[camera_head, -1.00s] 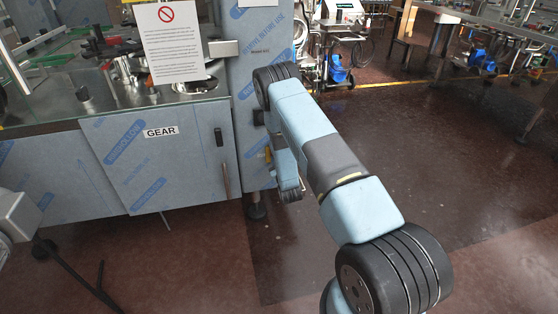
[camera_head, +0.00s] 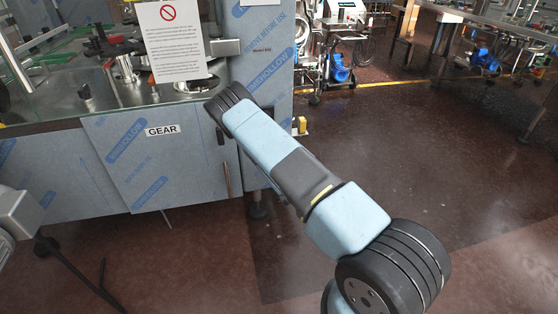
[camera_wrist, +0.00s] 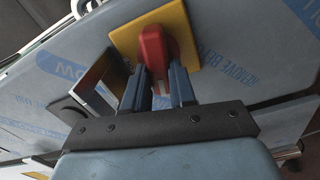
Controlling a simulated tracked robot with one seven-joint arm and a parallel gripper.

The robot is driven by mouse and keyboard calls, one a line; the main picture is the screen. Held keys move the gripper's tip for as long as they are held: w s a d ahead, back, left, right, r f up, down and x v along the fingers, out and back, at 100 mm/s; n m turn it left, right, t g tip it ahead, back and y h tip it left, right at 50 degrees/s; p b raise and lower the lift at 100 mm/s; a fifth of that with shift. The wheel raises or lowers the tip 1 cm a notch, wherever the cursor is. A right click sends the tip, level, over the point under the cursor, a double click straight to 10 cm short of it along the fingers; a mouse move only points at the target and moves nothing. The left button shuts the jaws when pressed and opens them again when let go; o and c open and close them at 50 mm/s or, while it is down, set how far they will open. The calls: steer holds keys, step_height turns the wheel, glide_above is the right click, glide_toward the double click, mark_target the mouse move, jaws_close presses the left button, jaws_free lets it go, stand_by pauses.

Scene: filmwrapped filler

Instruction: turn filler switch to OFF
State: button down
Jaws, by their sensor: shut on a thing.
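The filler switch is a red knob (camera_wrist: 154,52) on a yellow square plate (camera_wrist: 184,32), set on the film-wrapped panel in the wrist view. My gripper (camera_wrist: 160,80) is at the knob, with its two dark fingers shut on the knob's lower part. The fingers hide part of the knob, and no ON or OFF marking is readable. In the head view, a small piece of yellow (camera_head: 302,125) shows at the right edge of the machine, beside my arm. My arm hides the gripper and the red knob there.
A cabinet door labelled GEAR (camera_head: 163,131) is left of my arm. A white notice (camera_head: 176,40) stands above it. In the wrist view, a metal bracket (camera_wrist: 98,75) is left of the knob. Open dark floor (camera_head: 430,150) lies to the right.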

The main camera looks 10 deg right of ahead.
steer(key=shift+s+a+f+n, duration=0.1)
steer(key=shift+f+n, duration=0.05)
steer(key=shift+n, duration=0.45)
steer(key=shift+a+f+n, duration=0.1)
steer(key=shift+n, duration=0.5)
steer(key=shift+f, duration=0.1)
steer(key=c, duration=1.3)
jaws_free()
steer(key=o, duration=0.4)
steer(key=shift+d, duration=0.1)
steer(key=s, duration=1.3)
steer(key=shift+s, duration=0.35)
steer(key=shift+w, duration=0.1)
